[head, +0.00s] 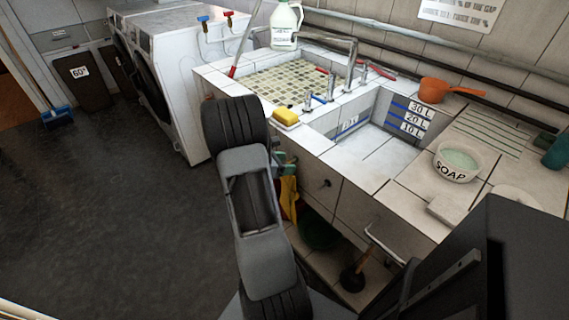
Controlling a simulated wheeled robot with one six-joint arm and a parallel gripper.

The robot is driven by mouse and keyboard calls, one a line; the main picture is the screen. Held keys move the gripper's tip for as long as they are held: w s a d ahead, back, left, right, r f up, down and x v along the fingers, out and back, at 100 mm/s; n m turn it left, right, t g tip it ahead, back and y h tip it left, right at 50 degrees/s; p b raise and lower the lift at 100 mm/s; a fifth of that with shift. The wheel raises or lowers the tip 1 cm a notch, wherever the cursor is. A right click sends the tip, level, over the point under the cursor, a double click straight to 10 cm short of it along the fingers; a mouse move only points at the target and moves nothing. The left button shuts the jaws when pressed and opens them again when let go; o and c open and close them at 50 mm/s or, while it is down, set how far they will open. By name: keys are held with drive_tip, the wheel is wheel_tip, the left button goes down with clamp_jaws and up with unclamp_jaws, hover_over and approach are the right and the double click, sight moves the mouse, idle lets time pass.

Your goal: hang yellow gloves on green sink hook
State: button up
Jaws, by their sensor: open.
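A yellow hanging item (289,193), probably the yellow gloves, shows at the front of the sink just right of my arm. My arm hides its left side. Small green-teal pieces (288,165) show just above it; I cannot tell whether they are the green hook. The tiled sink (345,180) stands to the right and behind. My arm's large grey link rises in front of the sink's left part. My gripper cannot be made out; it seems hidden behind this arm.
A yellow sponge (286,117) lies on the sink's front edge. A soap bowl (457,161) and an orange scoop (450,89) stand on the right counter. A plunger (354,275) and a green basin (318,234) are under the sink.

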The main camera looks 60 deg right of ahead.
drive_tip(key=p+v, duration=0.1)
drive_tip(key=v, duration=1.2)
drive_tip(key=shift+w+a+r, duration=0.2)
drive_tip(key=shift+a, duration=0.1)
drive_tip(key=s+a+r+m+t+y+p, duration=0.1)
drive_tip(key=a+m+y+p, duration=0.1)
drive_tip(key=a+m+y, duration=0.3)
drive_tip(key=s+a+r+m+t+y+p, duration=0.15)
drive_tip(key=a+m, duration=0.25)
drive_tip(key=a, duration=0.4)
drive_tip(key=s+a+r+m+t+y+p, duration=0.1)
drive_tip(key=a+r+t+y+p, duration=0.4)
drive_tip(key=a+r, duration=1.1)
wheel_tip(320, 180, up, 3)
drive_tip(key=m+t+p, duration=0.1)
drive_tip(key=t+p, duration=0.2)
drive_tip(key=p, duration=0.1)
drive_tip(key=shift+s+f+m+p, duration=0.15)
drive_tip(key=shift+s+m+p, duration=0.15)
drive_tip(key=shift+m, duration=0.1)
